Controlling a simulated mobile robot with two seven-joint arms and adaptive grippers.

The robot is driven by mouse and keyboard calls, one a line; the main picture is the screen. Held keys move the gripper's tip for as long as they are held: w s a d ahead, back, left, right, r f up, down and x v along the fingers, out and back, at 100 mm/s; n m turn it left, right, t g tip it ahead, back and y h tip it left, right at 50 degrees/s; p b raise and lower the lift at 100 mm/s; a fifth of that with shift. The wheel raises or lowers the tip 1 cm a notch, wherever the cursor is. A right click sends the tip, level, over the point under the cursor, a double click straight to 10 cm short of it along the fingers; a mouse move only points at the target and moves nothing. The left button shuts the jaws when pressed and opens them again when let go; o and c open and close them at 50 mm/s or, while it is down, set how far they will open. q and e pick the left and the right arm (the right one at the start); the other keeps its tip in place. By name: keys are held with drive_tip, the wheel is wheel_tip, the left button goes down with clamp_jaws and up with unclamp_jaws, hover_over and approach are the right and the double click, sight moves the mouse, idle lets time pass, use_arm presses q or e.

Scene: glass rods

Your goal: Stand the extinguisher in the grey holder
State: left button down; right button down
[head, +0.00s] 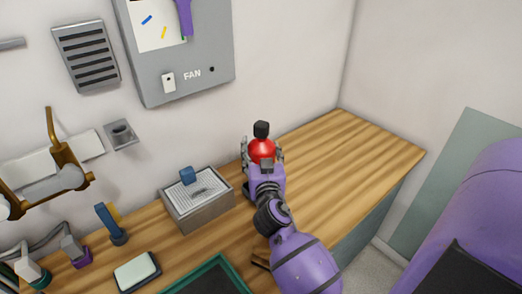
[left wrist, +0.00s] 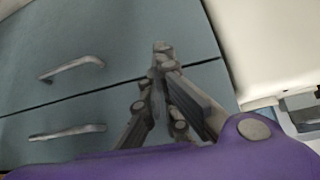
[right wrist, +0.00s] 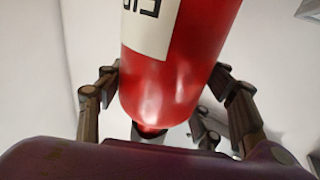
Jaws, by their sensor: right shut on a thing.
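The red extinguisher (head: 262,150) has a black top and looks upright. My right gripper (head: 262,160) is shut around its body, over the right part of the wooden counter. In the right wrist view the extinguisher (right wrist: 175,70) fills the middle, its white label upside down, with fingers on both sides. Its lower end is hidden in the head view. A small grey wall bracket with a round opening (head: 121,134), apparently the holder, is to the left and looks empty. My left gripper (left wrist: 158,85) is shut and empty in front of grey-blue drawers; it is outside the head view.
A grey box with a grille top (head: 198,205) and a blue block on it stands left of my right gripper. The fan panel (head: 185,75) hangs on the wall above. Small tools crowd the counter's left. The counter's right end (head: 370,145) is clear.

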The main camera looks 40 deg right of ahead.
drive_tip(key=c, duration=0.8)
unclamp_jaws()
drive_tip(key=shift+r, duration=0.15)
drive_tip(key=shift+f, duration=0.3)
use_arm(q)
drive_tip(key=shift+s+f+b, duration=0.6)
drive_tip(key=shift+s+f, duration=0.05)
drive_tip(key=shift+f, duration=0.25)
use_arm(e)
drive_tip(key=v, duration=1.1)
drive_tip(key=shift+s, duration=0.1)
